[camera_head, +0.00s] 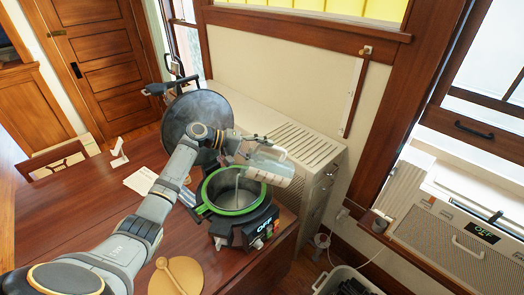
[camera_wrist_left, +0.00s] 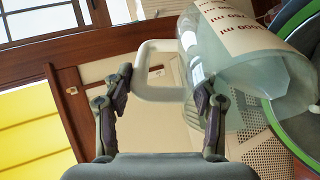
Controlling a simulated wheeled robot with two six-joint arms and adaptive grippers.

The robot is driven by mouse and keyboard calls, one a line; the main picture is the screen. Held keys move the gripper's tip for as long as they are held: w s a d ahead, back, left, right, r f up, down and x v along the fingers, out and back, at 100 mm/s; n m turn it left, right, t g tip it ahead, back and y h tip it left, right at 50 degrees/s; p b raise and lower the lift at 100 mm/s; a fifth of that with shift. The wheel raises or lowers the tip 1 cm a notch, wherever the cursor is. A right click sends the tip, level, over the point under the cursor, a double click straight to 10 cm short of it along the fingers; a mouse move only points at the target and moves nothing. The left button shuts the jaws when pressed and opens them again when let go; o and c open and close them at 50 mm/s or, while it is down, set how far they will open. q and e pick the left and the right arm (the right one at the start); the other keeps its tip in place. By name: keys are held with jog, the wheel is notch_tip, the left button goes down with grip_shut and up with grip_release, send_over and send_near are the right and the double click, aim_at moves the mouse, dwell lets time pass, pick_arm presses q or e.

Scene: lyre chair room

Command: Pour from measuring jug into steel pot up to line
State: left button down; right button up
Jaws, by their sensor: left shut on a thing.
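My left gripper (camera_head: 248,141) is shut on the handle (camera_wrist_left: 150,72) of the clear measuring jug (camera_head: 268,167), which has red markings. The jug is tilted over the right side of the steel pot (camera_head: 234,210), which has a green rim. A thin pale streak runs down inside the pot below the jug, looking like a pouring stream. The level and any line inside the pot are hard to make out. In the left wrist view, the jug (camera_wrist_left: 245,60) lies on its side beyond the fingers, with the pot's green rim at the right edge. My right gripper is out of view.
A white radiator cover (camera_head: 300,140) is behind.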

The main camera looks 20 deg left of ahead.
pick_arm(q)
jog(key=shift+f, duration=0.15)
jog(key=shift+a, duration=0.1)
jog(key=shift+r+p, duration=0.4)
jog(key=shift+f, duration=0.15)
jog(key=shift+w+d+p, duration=0.15)
jog(key=shift+d+p, duration=0.15)
jog(key=shift+p, duration=0.1)
